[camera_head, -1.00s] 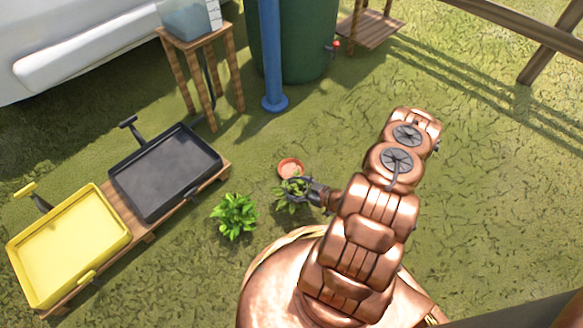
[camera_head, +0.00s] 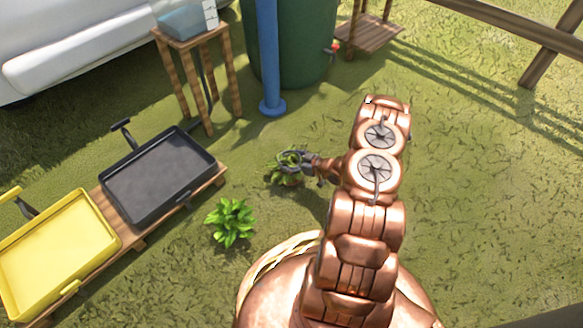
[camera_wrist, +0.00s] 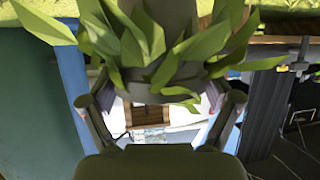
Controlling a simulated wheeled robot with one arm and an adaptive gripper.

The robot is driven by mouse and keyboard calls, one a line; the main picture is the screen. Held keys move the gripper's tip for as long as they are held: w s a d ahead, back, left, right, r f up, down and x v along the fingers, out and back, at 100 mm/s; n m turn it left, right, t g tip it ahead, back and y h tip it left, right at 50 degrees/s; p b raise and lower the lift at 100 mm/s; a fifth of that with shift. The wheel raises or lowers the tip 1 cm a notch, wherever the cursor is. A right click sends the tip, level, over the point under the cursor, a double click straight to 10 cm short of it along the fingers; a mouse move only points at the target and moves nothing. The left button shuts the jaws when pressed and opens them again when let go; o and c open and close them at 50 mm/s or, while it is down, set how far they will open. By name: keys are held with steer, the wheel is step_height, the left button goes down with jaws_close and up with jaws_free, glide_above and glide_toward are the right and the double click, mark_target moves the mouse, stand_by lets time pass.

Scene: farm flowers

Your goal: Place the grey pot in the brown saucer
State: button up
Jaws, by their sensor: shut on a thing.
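My gripper (camera_head: 292,161) is shut on the grey pot, which carries a leafy green plant (camera_head: 283,159). In the head view the leaves and fingers cover most of the pot. In the wrist view the fingers (camera_wrist: 165,100) reach in from both sides, and the grey pot (camera_wrist: 178,14) shows at the top behind the leaves (camera_wrist: 150,45).
A second leafy plant (camera_head: 232,222) stands on the grass nearby. A black tray (camera_head: 158,176) and a yellow tray (camera_head: 58,252) lie on a low wooden stand to the left. A blue post (camera_head: 269,55) and green tank (camera_head: 305,40) stand behind. Grass to the right is clear.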

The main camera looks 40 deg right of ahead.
mark_target(291, 166)
step_height(291, 166, down, 3)
steer(key=shift+f+b, duration=0.15)
steer(key=shift+b, duration=0.8)
steer(key=o, duration=1.1)
steer(key=shift+o, duration=0.2)
